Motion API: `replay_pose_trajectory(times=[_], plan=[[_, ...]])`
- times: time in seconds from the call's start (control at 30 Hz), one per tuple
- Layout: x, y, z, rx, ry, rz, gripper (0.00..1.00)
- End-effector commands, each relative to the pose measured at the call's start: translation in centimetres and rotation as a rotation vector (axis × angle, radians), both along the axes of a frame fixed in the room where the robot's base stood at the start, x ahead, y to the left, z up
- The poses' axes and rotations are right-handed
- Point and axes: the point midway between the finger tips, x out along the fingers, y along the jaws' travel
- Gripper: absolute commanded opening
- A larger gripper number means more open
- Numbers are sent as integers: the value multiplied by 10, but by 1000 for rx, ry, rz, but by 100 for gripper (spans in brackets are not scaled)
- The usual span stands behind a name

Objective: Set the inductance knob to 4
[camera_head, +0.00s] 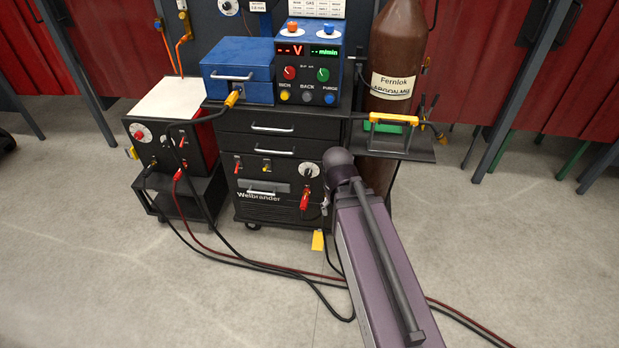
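No label that I can read says inductance, so I cannot tell which knob is the inductance one. A round white dial with a dark knob (309,170) is on the right of the black welder's front, just left of my arm. Another white dial with a red knob (138,133) is on the front of the left box. A third pale dial (229,5) is on the back panel at the top edge. The settings are too small to read. My arm reaches up from the bottom right toward the welder's right side. My gripper does not show.
The black welder cart (270,135) carries a blue box (238,68) and a blue control unit (309,60). A brown gas cylinder (398,40) stands behind a side shelf (410,147) holding a yellow-handled tool (380,118). Cables (262,262) cross the floor. Front-left floor is clear.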

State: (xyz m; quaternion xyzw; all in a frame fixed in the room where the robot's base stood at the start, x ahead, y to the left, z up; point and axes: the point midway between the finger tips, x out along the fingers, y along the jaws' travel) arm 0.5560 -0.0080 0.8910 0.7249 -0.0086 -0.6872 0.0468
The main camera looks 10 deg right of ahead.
Motion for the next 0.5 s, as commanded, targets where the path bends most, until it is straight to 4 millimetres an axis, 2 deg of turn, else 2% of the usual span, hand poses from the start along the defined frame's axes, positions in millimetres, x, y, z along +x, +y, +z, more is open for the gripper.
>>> replay_pose_trajectory(times=[0.03, 0.5], plan=[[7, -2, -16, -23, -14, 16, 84], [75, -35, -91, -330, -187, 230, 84]])
